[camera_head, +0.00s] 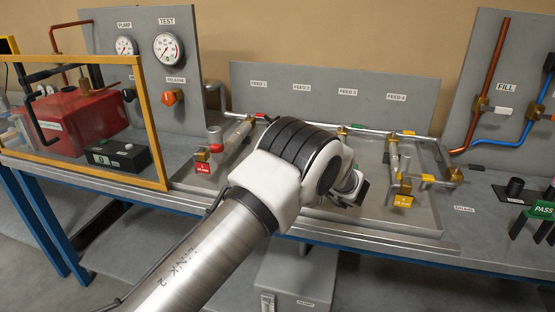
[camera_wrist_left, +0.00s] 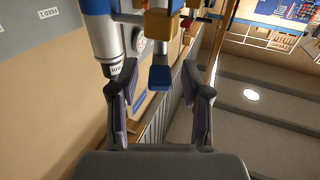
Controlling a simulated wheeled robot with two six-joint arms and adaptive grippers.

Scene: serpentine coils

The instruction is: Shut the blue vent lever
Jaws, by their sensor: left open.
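In the left wrist view, the blue lever (camera_wrist_left: 160,77) hangs below a brass valve block (camera_wrist_left: 160,25), beside a silver cylinder (camera_wrist_left: 103,42). My left gripper (camera_wrist_left: 159,82) is open, with one finger on each side of the blue lever's end. I cannot tell whether either finger touches it. In the head view, my left arm reaches across the middle of the bench, and its gripper (camera_head: 358,190) is over the coil tray. The blue lever is not visible there; my arm covers part of the tray. My right gripper is not in view.
The coil tray (camera_head: 410,222) also carries a red-tagged pipe line at left and a yellow-tagged one (camera_head: 402,200) at right. A grey panel (camera_head: 320,85) with feed labels stands behind. A framed red box (camera_head: 80,120) is at left; copper and blue pipes are at right.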

